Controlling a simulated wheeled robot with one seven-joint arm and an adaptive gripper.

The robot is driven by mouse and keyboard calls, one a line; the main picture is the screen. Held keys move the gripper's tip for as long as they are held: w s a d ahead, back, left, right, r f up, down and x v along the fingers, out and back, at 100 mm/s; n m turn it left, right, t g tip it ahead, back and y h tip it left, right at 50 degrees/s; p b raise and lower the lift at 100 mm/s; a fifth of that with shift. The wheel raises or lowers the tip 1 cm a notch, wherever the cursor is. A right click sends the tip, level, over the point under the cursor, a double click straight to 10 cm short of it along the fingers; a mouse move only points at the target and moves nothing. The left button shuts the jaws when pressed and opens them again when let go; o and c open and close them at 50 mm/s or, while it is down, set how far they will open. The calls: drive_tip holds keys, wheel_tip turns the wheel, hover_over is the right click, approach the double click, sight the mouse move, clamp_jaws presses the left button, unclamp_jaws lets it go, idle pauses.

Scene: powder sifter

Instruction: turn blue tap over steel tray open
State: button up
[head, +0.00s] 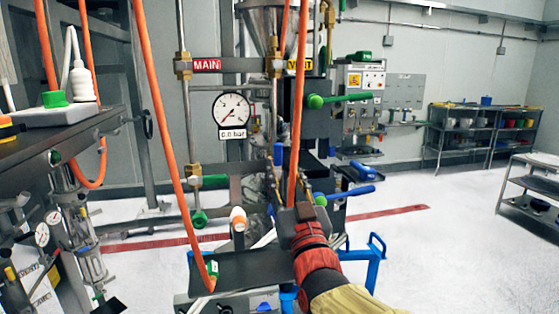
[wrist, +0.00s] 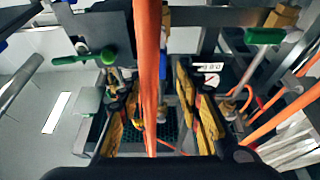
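The blue tap (head: 350,191) has a long blue lever that points right and slightly up in the head view, beside the dark central column. A flat grey tray-like surface (head: 235,272) lies low in front of the column; I cannot tell whether it is the steel tray. My gripper (head: 298,200) is left of the blue tap in the head view and partly hidden by my wrist. In the wrist view my gripper (wrist: 160,100) has its two yellow-and-black fingers well apart. I cannot make out the blue lever between them.
Orange hoses (head: 167,130) hang in front of the column, and one crosses the wrist view (wrist: 149,70). A green-handled valve (head: 340,98) sits above. A pressure gauge (head: 232,112) is left of the column. A blue frame (head: 362,257) stands low right.

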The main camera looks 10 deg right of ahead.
drive_tip(key=v, duration=0.5)
drive_tip(key=s+a+f+g+y, duration=0.15)
drive_tip(key=f+g, duration=0.35)
drive_tip(key=f, duration=0.6)
drive_tip(key=s+f+g, duration=0.2)
drive_tip(key=f+g, duration=0.3)
drive_tip(key=f, duration=0.5)
drive_tip(key=s+d+f+g, duration=0.2)
drive_tip(key=s+f+g, duration=0.1)
drive_tip(key=s, duration=0.7)
drive_tip(key=s+d+f+g+h, duration=0.1)
drive_tip(key=s+d+f+g, duration=0.1)
drive_tip(key=s, duration=0.8)
wheel_tip(320, 180, down, 2)
drive_tip(key=shift+s+d+g, duration=0.25)
drive_tip(key=shift+g, duration=0.65)
